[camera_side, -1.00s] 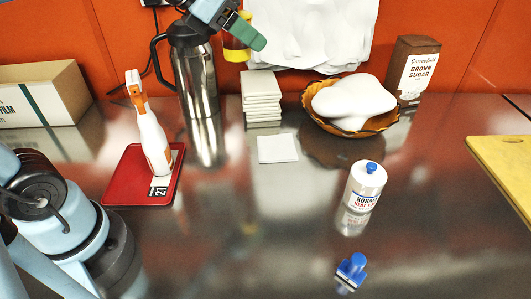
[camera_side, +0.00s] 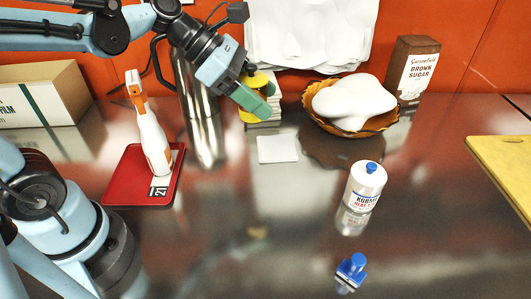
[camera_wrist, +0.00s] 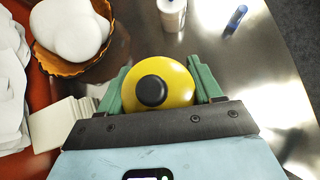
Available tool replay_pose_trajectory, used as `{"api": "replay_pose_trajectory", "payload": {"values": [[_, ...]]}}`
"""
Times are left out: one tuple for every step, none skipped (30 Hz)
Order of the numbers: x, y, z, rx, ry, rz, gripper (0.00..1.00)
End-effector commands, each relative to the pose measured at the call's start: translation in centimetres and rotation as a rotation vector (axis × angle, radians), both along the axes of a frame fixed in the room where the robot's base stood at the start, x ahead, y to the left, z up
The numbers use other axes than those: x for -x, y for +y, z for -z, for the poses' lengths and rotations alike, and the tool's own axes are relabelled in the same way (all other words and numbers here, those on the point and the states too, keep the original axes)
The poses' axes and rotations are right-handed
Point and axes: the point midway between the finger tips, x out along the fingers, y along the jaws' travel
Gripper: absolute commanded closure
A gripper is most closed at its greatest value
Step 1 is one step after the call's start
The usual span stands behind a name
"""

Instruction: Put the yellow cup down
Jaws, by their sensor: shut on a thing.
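The yellow cup (camera_side: 258,79) is held by my gripper (camera_side: 254,97) in the side view, with the green fingers covering its middle. It appears to be in the air, overlapping the stack of white tiles in the picture. In the wrist view the cup (camera_wrist: 183,78) shows as a yellow round with a black round piece at its centre. The green fingers of my gripper (camera_wrist: 160,86) are shut on it, one on each side.
White tiles (camera_side: 262,124) and a single tile (camera_side: 277,149) lie near the back. A brown bowl (camera_side: 370,131) holds a white lump. A steel flask (camera_side: 199,95), red board (camera_side: 125,180) with spray bottle (camera_side: 152,140), white bottle (camera_side: 363,186) and blue stamp (camera_side: 350,267) stand around. The middle counter is clear.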

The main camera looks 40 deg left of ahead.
Motion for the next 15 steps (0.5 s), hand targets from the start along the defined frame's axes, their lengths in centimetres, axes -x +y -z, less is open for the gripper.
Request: {"api": "replay_pose_trajectory", "payload": {"values": [[0.8,-1.3,1.2,0.002,0.001,0.087,0.70],[1.4,-2.0,1.9,0.002,0.001,0.142,0.70],[2.4,-3.0,2.8,0.001,0.001,0.219,0.70],[3.1,-3.7,3.4,0.002,0.000,0.276,0.70],[3.9,-4.3,4.1,0.002,0.000,0.335,0.70],[5.0,-5.2,4.9,0.002,0.001,0.416,0.70],[5.9,-5.8,5.5,0.002,0.001,0.477,0.70],[6.9,-6.4,6.1,0.002,0.001,0.537,0.70],[8.1,-7.1,6.7,0.002,0.000,0.614,0.70],[9.0,-7.5,7.2,0.002,0.001,0.669,0.70],[9.9,-7.8,7.6,0.002,0.001,0.720,0.70],[11.0,-8.3,8.1,0.002,0.000,0.784,0.70],[11.7,-8.5,8.4,0.001,0.000,0.826,0.70],[12.4,-8.7,8.6,0.001,0.000,0.865,0.70],[13.3,-8.9,8.9,0.001,0.000,0.911,0.70]]}}
